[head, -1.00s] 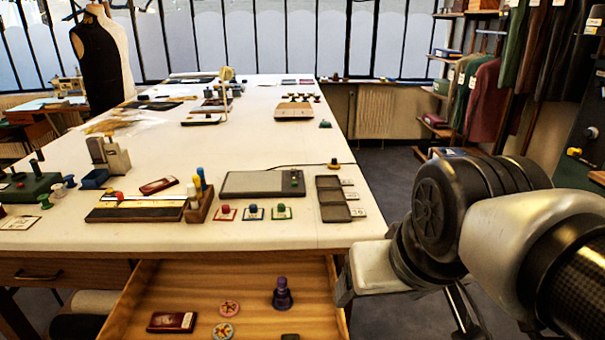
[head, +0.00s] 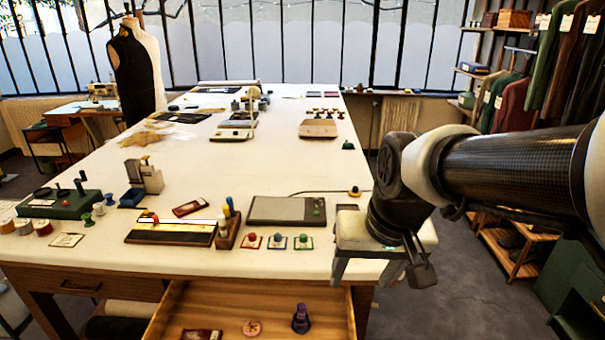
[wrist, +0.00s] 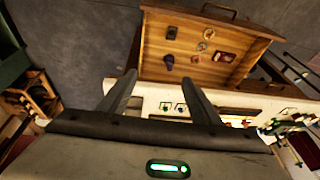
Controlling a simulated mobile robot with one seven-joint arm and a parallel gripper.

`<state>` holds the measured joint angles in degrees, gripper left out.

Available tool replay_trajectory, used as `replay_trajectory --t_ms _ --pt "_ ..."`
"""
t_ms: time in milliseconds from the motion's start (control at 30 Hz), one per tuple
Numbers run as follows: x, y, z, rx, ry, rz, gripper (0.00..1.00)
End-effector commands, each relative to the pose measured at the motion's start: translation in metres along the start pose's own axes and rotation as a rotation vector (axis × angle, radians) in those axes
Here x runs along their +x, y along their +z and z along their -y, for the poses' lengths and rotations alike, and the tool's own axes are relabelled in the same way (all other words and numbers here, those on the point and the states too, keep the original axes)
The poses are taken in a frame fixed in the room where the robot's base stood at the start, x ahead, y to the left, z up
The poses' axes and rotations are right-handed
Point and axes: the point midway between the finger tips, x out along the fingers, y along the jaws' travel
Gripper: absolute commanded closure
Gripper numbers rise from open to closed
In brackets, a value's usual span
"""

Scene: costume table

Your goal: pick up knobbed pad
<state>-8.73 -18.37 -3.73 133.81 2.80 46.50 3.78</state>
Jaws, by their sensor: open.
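Several small square pads with round knobs stand in a row near the table's front edge: a red-knobbed pad (head: 251,242), a blue-knobbed pad (head: 276,243) and a green-knobbed pad (head: 303,243). I cannot tell which one the task names. My gripper (head: 380,275) is open and empty at the table's front right corner, to the right of the row. In the wrist view its two fingers (wrist: 159,80) are spread, pointing toward the drawer side, and parts of the small pads (wrist: 181,107) show beyond them.
An open wooden drawer (head: 250,303) below the table's front edge holds a dark purple knobbed piece (head: 300,318), a pink disc (head: 253,328) and a dark red box (head: 203,335). A wooden block with coloured pegs (head: 228,234) stands left of the pads. The table's middle (head: 220,170) is largely clear.

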Motion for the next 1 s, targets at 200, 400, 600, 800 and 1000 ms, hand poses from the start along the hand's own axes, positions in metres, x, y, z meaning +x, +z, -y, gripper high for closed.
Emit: replay_trajectory --t_ms 200,400,600,800,1000 --pt "0.128 -0.017 0.030 0.015 0.008 0.162 0.42" --pt "0.229 -0.012 0.049 0.023 0.054 0.263 0.42" --pt "0.278 -0.004 0.056 0.023 0.086 0.303 0.42" --pt "0.304 0.005 0.054 0.024 0.092 0.312 0.42" --pt "0.346 0.019 0.051 0.023 0.092 0.312 0.42"
